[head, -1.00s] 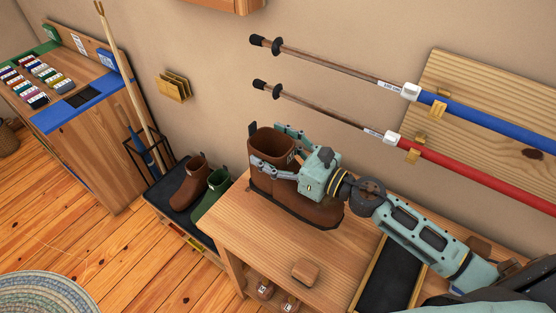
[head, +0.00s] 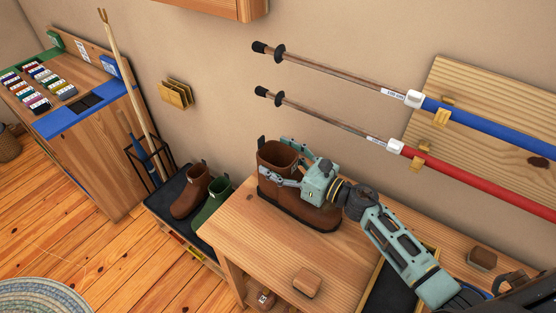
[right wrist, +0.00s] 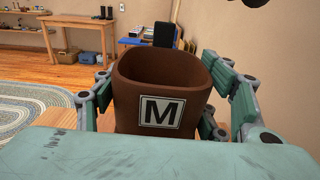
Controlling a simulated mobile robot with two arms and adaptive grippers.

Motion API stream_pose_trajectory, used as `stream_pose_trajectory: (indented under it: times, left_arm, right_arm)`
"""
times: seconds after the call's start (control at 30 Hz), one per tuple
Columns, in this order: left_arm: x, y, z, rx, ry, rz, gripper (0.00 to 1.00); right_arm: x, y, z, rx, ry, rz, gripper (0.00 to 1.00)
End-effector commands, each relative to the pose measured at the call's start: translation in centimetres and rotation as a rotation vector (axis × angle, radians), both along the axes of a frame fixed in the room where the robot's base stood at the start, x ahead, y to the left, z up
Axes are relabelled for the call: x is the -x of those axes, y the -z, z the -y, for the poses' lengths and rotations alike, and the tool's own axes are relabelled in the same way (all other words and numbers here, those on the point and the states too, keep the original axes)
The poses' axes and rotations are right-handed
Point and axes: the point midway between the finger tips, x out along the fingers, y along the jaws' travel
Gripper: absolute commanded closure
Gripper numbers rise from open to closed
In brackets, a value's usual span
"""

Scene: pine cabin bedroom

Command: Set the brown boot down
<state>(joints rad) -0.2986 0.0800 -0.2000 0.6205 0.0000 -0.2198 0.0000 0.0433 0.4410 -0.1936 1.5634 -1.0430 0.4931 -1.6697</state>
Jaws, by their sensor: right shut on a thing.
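The brown boot (head: 310,213) stands upright at the back of the wooden bench (head: 262,245), its sole on or very close to the top; I cannot tell whether it bears weight. My right gripper (head: 276,160) is shut on the boot's shaft, with a finger on either side. In the right wrist view the shaft (right wrist: 160,80) shows its open top and a white label with an M (right wrist: 160,111), between the two fingers (right wrist: 163,93). My left gripper is not in view.
Another brown boot (head: 190,194) and a green boot (head: 209,207) stand on a dark tray (head: 160,200) to the left. A small wooden block (head: 307,283) lies on the bench's front. A dark inset tray (head: 385,292) is to the right. Poles (head: 330,119) hang on the wall behind.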

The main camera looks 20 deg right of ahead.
Motion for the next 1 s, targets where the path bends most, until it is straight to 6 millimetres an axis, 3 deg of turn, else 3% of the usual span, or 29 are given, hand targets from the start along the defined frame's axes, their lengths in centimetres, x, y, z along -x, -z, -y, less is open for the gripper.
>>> stream_pose_trajectory:
  times: [0.1, 0.13, 0.3, 0.73, 1.0]
  left_arm:
    - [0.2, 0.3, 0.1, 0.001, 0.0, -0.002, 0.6]
    - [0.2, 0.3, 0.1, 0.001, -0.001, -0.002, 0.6]
    - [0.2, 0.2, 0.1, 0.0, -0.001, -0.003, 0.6]
    - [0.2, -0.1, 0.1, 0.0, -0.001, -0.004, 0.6]
    - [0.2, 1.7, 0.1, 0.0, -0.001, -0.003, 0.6]
  right_arm:
    - [0.0, 0.1, 0.0, -0.001, 0.0, 0.003, 0.96]
    - [0.0, 0.3, 0.0, 0.0, 0.0, 0.0, 0.32]
    - [0.0, 0.2, 0.0, 0.001, 0.0, -0.001, 0.18]
    - [0.0, -0.2, 0.0, 0.0, 0.0, -0.001, 0.15]
    - [3.7, 0.6, 2.8, 0.003, 0.001, -0.004, 0.15]
